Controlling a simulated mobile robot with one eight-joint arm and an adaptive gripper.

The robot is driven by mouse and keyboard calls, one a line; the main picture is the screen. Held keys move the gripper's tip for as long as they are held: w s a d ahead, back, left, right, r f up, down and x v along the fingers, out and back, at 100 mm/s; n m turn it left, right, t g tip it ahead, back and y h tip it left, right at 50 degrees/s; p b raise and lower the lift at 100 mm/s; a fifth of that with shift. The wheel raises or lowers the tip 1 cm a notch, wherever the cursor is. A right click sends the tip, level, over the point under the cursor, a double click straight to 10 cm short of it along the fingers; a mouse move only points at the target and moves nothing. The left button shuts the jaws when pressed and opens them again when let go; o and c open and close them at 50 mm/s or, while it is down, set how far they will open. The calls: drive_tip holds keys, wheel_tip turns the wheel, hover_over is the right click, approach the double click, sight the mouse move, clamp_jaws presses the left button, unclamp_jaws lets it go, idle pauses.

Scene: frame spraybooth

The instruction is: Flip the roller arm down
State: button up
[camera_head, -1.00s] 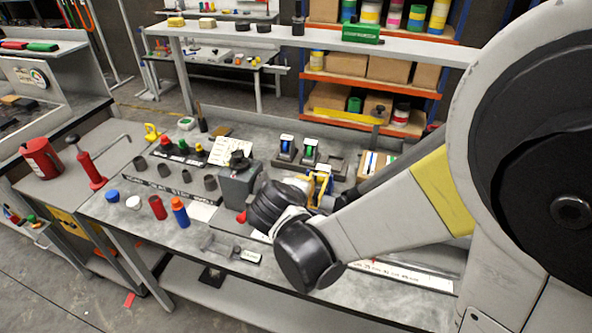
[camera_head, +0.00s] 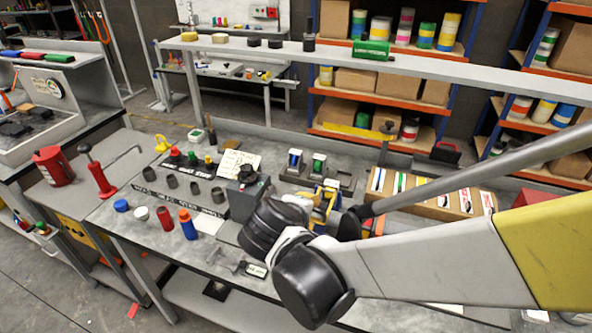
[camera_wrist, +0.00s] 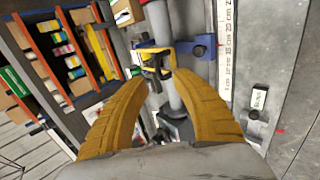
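In the wrist view my gripper (camera_wrist: 162,80) shows two curved yellow fingers, open with a gap between their tips. I see no clear contact. In the head view the yellow-and-blue assembly (camera_head: 323,199) stands on the bench just past my black wrist, which hides its lower part and my fingers.
On the grey bench (camera_head: 213,252), a grey box (camera_head: 243,199) stands left of my wrist. Blue and green spools (camera_head: 318,164) stand behind, and a carton (camera_head: 425,199) is at right. A raised shelf (camera_head: 400,64) spans the back.

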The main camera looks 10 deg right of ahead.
drive_tip(key=v, duration=0.6)
idle(0.3)
drive_tip(key=s+d+f+m+g+y+b, duration=0.1)
drive_tip(key=s+d+f+m+y+b, duration=0.3)
drive_tip(key=s+d+m, duration=0.4)
drive_tip(key=d+m+y, duration=0.1)
drive_tip(key=d+m, duration=0.1)
drive_tip(key=m, duration=0.1)
drive_tip(key=shift+s+m+b, duration=0.3)
drive_tip(key=shift+s+b, duration=0.1)
drive_tip(key=shift+f, duration=0.1)
